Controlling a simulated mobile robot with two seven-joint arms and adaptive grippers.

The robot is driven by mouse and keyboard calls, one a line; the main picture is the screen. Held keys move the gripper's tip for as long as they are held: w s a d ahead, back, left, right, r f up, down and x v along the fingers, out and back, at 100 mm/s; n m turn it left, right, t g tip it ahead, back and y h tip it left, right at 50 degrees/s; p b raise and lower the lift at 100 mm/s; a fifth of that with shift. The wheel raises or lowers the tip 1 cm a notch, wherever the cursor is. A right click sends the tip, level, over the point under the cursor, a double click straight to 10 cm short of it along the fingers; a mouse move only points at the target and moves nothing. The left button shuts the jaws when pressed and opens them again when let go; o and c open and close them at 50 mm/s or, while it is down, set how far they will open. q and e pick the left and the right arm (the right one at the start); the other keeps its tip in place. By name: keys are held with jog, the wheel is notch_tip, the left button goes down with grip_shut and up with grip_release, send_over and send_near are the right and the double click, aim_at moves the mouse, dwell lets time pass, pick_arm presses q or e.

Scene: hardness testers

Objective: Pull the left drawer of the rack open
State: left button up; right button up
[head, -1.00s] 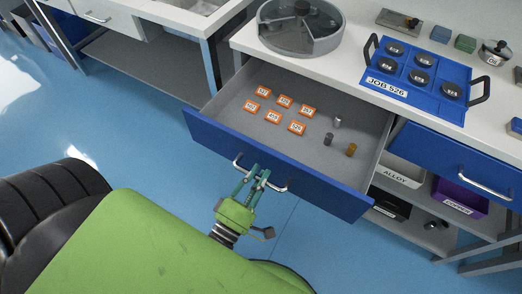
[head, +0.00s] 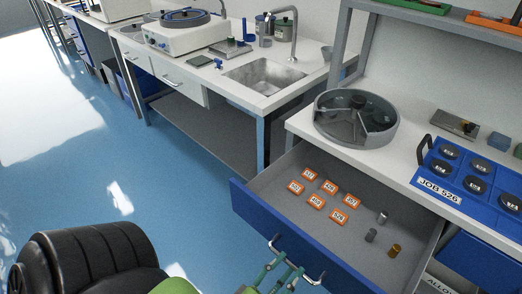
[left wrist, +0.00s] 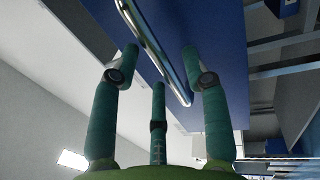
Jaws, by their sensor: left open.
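The left drawer (head: 290,229) of the rack stands pulled out, with a blue front and a grey inside. Several orange-rimmed tags and a few small metal cylinders (head: 371,235) lie in it. Its silver bar handle (head: 314,278) is at the lower edge of the head view and also shows in the left wrist view (left wrist: 155,45). My left gripper (head: 287,263) is at the handle, its fingers open; in the left wrist view the fingers (left wrist: 160,65) are spread, with the bar between them. I cannot tell whether they touch it. My right gripper is not in view.
A round grey container (head: 356,118) and a blue JOB 526 tray (head: 468,177) stand on the bench top above the drawer. A sink bench (head: 262,77) stands to the left. Blue floor (head: 150,170) lies open on the left.

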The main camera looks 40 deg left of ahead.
pick_arm(q)
jog(key=s+f, duration=0.2)
jog(key=s, duration=0.8)
jog(key=shift+a, duration=0.15)
jog(key=shift+w, duration=0.1)
